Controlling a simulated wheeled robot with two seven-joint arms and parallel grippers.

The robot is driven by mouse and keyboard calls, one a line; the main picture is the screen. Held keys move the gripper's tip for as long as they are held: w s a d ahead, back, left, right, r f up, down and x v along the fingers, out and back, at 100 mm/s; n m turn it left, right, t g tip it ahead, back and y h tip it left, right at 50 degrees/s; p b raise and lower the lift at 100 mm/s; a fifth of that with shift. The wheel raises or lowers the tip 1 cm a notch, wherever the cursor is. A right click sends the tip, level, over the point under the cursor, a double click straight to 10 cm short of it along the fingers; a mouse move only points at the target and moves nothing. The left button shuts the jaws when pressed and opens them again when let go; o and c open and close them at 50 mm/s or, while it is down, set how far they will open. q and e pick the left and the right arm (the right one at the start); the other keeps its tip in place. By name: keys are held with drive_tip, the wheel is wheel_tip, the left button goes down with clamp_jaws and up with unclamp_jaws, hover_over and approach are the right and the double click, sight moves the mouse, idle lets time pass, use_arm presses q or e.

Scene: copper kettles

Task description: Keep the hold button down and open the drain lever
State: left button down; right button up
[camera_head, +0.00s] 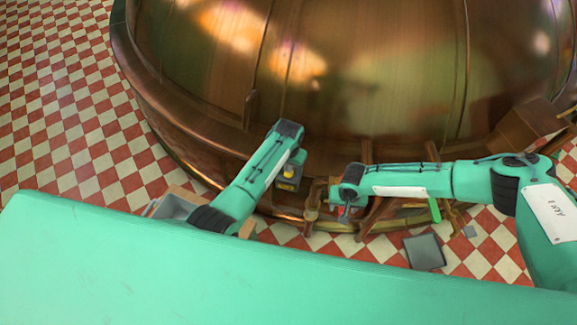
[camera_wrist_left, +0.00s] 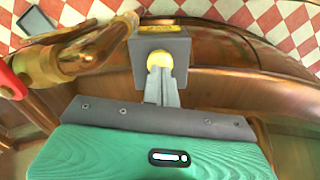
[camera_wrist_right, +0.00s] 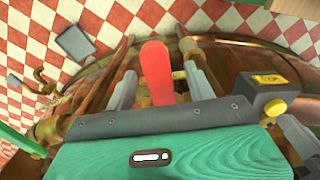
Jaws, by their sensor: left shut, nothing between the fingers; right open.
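The hold button is a round yellow knob (camera_wrist_left: 159,60) on a grey box (camera_head: 289,174) at the kettle's side. My left gripper (camera_wrist_left: 161,80) is shut and empty, its fingertips at the button and seemingly touching it. How far the button is pressed in cannot be told. The drain lever has a red handle (camera_wrist_right: 157,70); a bit of it shows in the head view (camera_head: 342,211). My right gripper (camera_wrist_right: 163,88) is open, with one finger on each side of the red handle. Whether either finger touches it is unclear. The lever's lower end is hidden behind the gripper.
The big copper kettle (camera_head: 350,75) fills the back. Brass and copper pipes (camera_wrist_left: 105,42) run beside the button box. A green handle (camera_head: 434,210) and a grey square plate (camera_head: 424,251) are on the right. Red and white floor tiles (camera_head: 60,90) lie clear at left.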

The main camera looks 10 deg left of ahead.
use_arm(q)
drive_tip(key=shift+f, duration=0.85)
use_arm(e)
drive_tip(key=c, duration=1.1)
drive_tip(key=shift+w+d+n, duration=0.15)
drive_tip(key=shift+d+n, duration=1)
drive_tip(key=shift+n, duration=0.05)
drive_tip(key=shift+c, duration=0.2)
drive_tip(key=shift+w+d+n, duration=0.25)
drive_tip(key=shift+d+n, duration=0.3)
drive_tip(key=shift+n, duration=0.05)
drive_tip(key=shift+w+d+n, duration=0.2)
drive_tip(key=shift+d+n, duration=0.3)
drive_tip(key=shift+n, duration=0.1)
